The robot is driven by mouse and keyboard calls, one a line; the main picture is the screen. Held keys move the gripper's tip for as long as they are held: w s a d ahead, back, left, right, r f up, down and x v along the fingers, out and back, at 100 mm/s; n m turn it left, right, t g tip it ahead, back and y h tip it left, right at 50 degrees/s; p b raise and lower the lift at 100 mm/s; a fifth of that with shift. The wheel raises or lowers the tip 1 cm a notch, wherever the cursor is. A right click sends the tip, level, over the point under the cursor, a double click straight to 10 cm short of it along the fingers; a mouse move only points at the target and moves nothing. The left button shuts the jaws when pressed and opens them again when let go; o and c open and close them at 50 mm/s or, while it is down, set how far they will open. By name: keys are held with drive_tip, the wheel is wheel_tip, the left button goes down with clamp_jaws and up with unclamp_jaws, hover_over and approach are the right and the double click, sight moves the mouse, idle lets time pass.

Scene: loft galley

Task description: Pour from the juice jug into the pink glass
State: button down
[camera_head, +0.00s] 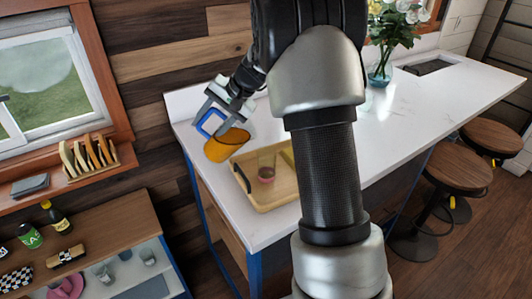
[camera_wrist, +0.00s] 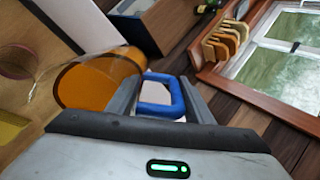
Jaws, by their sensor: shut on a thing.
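The juice jug (camera_head: 226,147) is orange with a blue handle and is strongly tilted at the counter's left end. My gripper (camera_head: 217,103) is shut on its blue handle, which also shows between the fingers in the wrist view (camera_wrist: 160,96). In the wrist view the jug's body (camera_wrist: 105,78) lies left of the fingers, its rim toward the glass. The pink glass (camera_head: 266,168) stands upright in a wooden tray (camera_head: 262,206), right of the jug, with reddish colour low in it. It shows partly at the wrist view's left edge (camera_wrist: 16,62). I cannot tell whether juice is flowing.
The white counter (camera_head: 420,105) is mostly clear to the right. A flower vase (camera_head: 380,75) stands farther back. A wooden rack (camera_head: 88,157) sits on the windowsill. A low shelf (camera_head: 90,245) with bottles is at lower left. Stools (camera_head: 465,155) stand at right. My arm hides the middle.

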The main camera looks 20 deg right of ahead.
drive_tip(key=shift+s+d+r+t+y+b, duration=0.25)
drive_tip(key=shift+d+t+y+b, duration=0.2)
drive_tip(key=shift+b, duration=1.2)
drive_tip(key=shift+s+d+r+t+y+b, duration=0.1)
drive_tip(key=shift+r+t+y+b, duration=0.25)
drive_tip(key=shift+b, duration=0.6)
drive_tip(key=shift+s+d+r+t+y+b, duration=0.1)
drive_tip(key=shift+y+b, duration=0.4)
drive_tip(key=shift+b, duration=0.45)
idle(1.1)
